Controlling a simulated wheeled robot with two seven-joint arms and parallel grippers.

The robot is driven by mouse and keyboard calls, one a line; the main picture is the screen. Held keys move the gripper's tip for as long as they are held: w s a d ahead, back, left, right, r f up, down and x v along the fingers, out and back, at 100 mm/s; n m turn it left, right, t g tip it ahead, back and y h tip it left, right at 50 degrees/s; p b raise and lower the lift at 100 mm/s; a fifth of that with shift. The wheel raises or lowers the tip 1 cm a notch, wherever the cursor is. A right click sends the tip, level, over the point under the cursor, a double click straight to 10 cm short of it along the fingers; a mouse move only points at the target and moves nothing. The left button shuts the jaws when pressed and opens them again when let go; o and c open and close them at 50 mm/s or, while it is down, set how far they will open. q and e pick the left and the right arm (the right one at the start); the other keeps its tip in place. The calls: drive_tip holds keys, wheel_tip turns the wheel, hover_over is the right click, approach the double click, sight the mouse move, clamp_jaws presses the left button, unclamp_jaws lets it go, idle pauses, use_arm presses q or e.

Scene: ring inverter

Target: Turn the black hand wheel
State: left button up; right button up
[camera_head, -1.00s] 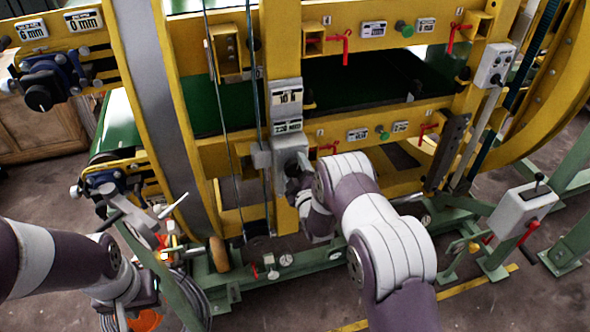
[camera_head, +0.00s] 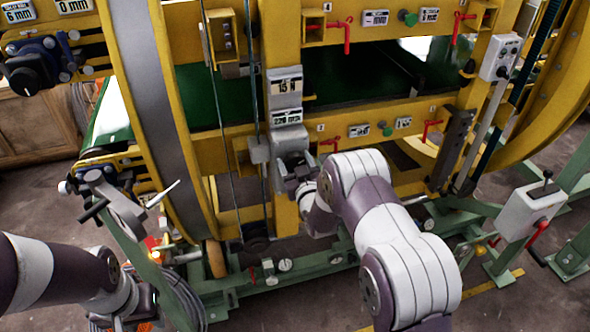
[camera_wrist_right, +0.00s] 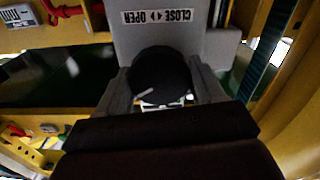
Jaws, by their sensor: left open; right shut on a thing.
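The black hand wheel (camera_wrist_right: 160,75) is a round black knob with a pale mark on its rim. It sits below a grey plate (camera_wrist_right: 160,38) lettered OPEN and CLOSE, which reads upside down in the right wrist view. My right gripper (camera_wrist_right: 162,92) has one grey finger on each side of the knob and is shut on it. In the head view, my right gripper (camera_head: 292,172) is at the grey housing (camera_head: 288,140) below the display panel, and the wheel is mostly hidden there. My left gripper (camera_head: 128,318) is open, low at the left, partly cut off by the frame.
The yellow machine frame (camera_head: 240,140) fills the middle, with a green belt (camera_head: 345,85) inside it. Red levers (camera_head: 347,35) line the frame. Another black knob (camera_head: 28,75) is at the far left. A grey lever box (camera_head: 530,208) stands at the right. Green beams (camera_head: 330,262) run along the floor.

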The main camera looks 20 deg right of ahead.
drive_tip(key=m+b, duration=0.2)
drive_tip(key=m, duration=0.2)
drive_tip(key=shift+r+m+b, duration=0.1)
drive_tip(key=shift+m+b, duration=0.6)
drive_tip(key=shift+m, duration=0.1)
drive_tip(key=shift+d+m, duration=0.1)
drive_tip(key=shift+m, duration=0.2)
drive_tip(key=shift+r, duration=0.1)
drive_tip(key=o, duration=1)
